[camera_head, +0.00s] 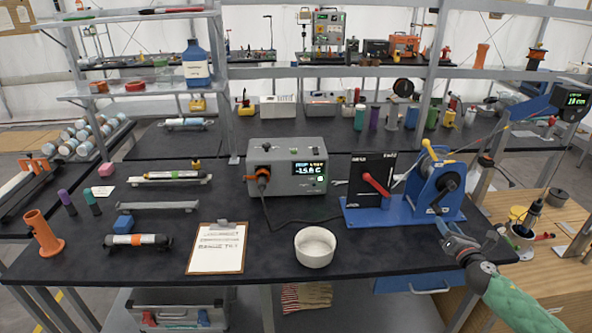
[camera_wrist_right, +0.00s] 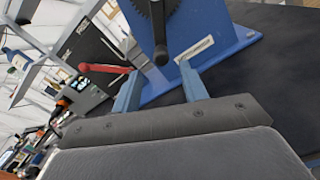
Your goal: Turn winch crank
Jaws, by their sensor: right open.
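The winch (camera_head: 427,188) is a blue frame on a blue base at the right of the dark bench. A black crank (camera_head: 437,207) hangs down on its near right side. A yellow lever (camera_head: 429,150) sticks up at its top. My right gripper (camera_head: 465,236) is open, in front of and just below the crank at the bench's right edge. In the right wrist view, the crank's black knob (camera_wrist_right: 160,55) lies ahead of the gap between my open fingers (camera_wrist_right: 160,88); I cannot tell whether they touch it. My left gripper is not in view.
A black panel with a red lever (camera_head: 376,184) stands left of the winch. A grey display box (camera_head: 287,180), a white bowl (camera_head: 315,247) and a clipboard (camera_head: 217,249) are further left. A wooden table (camera_head: 540,238) with tools adjoins on the right.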

